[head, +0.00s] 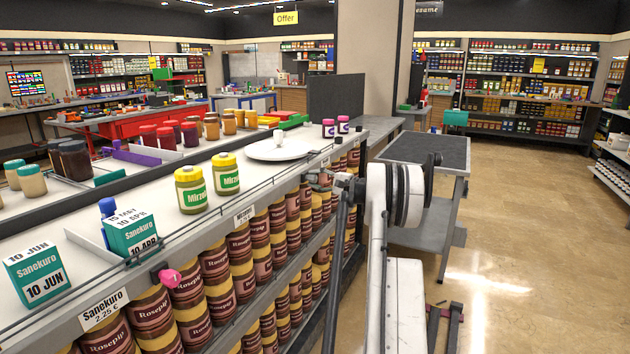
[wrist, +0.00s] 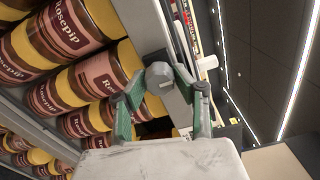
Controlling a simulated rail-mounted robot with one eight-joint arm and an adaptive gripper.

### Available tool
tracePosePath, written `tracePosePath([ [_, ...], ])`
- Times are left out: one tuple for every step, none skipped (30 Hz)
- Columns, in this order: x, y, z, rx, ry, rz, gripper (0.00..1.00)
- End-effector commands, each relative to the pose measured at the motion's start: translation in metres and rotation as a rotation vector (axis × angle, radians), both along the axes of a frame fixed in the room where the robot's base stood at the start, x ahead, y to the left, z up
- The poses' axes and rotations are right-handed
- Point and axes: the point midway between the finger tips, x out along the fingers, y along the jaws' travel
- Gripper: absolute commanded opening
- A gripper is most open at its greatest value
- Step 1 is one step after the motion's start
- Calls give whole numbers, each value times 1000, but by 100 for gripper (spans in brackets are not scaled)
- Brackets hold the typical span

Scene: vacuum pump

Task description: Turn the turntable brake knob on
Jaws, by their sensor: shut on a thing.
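The white round turntable (head: 262,152) lies on the shelf top with a small white piece on it. A grey round knob (wrist: 159,73) sits at the shelf's front edge in the wrist view. My gripper (wrist: 160,84) has its green fingers on either side of this knob and is shut on it. In the head view my gripper (head: 326,183) is at the shelf's front edge, just below and right of the turntable. The knob is too small to make out there. Its on or off setting cannot be told.
Rosepip jars (head: 215,262) fill the shelf below. Mirzol jars (head: 191,190) and teal Sanekuro boxes (head: 132,236) stand on top. A pink knob-like piece (head: 170,277) is on the front rail. A grey table (head: 430,152) stands at right; the floor beyond is clear.

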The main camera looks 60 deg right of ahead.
Motion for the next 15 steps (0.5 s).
tracePosePath([
  [-1,0,0,0,1,0,1],
  [0,0,-1,0,1,0,1],
  [0,0,-1,0,1,0,1],
  [0,0,-1,0,1,0,1],
  [0,0,-1,0,1,0,1],
  [0,0,-1,0,1,0,0],
  [0,0,-1,0,1,0,0],
  [0,0,-1,0,1,0,31],
  [0,0,0,0,0,0,36],
  [0,0,0,0,0,0,40],
  [0,0,0,0,0,0,44],
  [0,0,0,0,0,0,46],
  [0,0,0,0,0,0,46],
  [0,0,0,0,0,0,46],
  [0,0,0,0,0,0,46],
])
